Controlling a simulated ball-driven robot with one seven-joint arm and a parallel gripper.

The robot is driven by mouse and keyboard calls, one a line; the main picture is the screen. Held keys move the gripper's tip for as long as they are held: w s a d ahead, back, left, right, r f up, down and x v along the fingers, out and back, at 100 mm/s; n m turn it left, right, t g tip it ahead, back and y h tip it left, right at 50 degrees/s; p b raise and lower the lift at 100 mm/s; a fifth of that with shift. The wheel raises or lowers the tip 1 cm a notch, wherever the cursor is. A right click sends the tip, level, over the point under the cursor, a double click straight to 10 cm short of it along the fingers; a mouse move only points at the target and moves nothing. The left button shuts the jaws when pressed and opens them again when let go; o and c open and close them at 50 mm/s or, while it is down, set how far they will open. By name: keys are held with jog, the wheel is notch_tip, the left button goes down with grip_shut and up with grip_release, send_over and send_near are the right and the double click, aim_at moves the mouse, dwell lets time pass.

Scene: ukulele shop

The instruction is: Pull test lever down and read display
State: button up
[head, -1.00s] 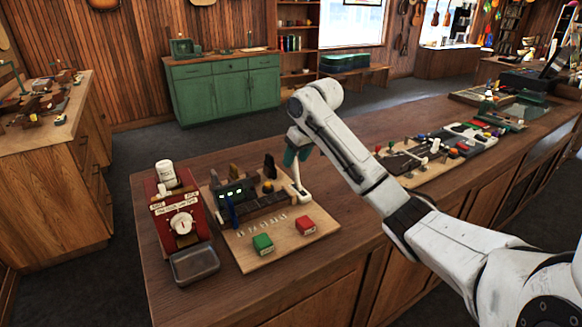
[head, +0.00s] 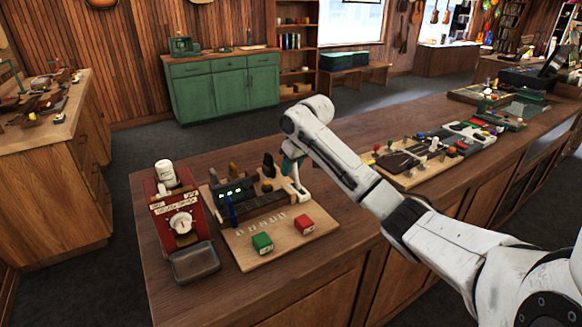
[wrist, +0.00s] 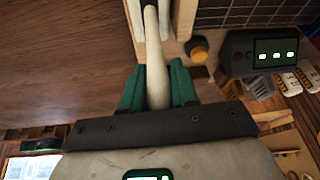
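The test lever shows in the wrist view as a pale, rounded handle (wrist: 157,82) running up between my green fingers. My gripper (wrist: 158,92) has a finger against each side of the handle, apparently clamped on it. In the head view my gripper (head: 290,160) is at the right back of the wooden test board (head: 285,254), over a white lever part (head: 299,182). The display is a dark box with lit green-white marks (head: 232,190) left of the lever. In the wrist view the display (wrist: 276,54) shows three bright blocks; I cannot read a value.
A green block (head: 262,243) and a red block (head: 304,225) sit at the board's front. An orange knob (wrist: 198,49) is close beside the lever. Another fixture board (head: 412,165) lies farther right.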

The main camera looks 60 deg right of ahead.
grip_shut()
